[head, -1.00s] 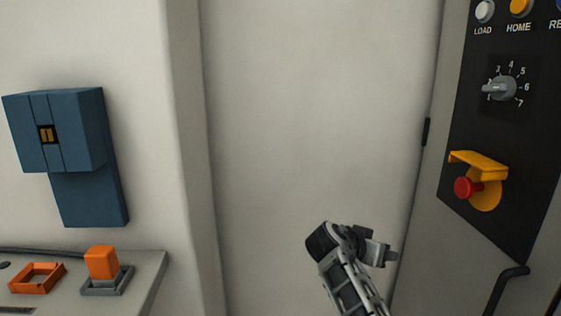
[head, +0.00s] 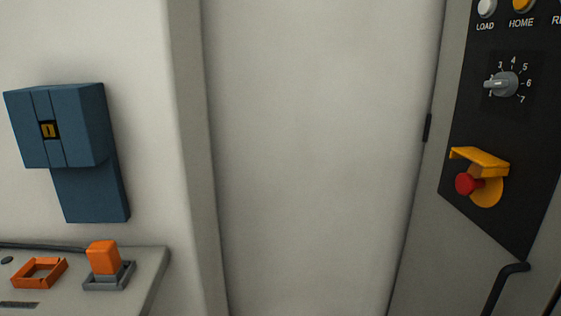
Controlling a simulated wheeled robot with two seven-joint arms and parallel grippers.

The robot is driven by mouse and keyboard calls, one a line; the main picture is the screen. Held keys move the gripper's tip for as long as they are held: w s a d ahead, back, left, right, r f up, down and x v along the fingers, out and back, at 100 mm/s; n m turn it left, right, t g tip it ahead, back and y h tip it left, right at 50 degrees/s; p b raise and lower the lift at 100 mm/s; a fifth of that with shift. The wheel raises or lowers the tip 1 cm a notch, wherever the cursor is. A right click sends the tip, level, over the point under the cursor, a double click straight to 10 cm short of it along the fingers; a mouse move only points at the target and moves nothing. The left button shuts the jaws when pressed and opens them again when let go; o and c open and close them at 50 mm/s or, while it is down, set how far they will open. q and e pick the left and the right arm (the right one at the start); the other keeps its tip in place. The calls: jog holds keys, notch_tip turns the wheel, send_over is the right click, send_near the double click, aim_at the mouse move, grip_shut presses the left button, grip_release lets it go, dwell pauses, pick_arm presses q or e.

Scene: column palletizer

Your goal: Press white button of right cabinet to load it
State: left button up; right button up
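The right cabinet's black control panel (head: 480,135) is at the right of the head view. Its white button (head: 487,8), labelled LOAD, is at the top edge, partly cut off. An orange button (head: 522,4) labelled HOME is beside it, also cut off at the top. Below them is a grey rotary knob (head: 501,84) with a numbered scale. Neither of my grippers is in view.
A red knob (head: 467,184) under a yellow guard (head: 481,162) juts from the panel. A black handle (head: 505,288) is below. At the left are a blue wall box (head: 85,125) and an orange block (head: 103,257) on a grey ledge (head: 140,272).

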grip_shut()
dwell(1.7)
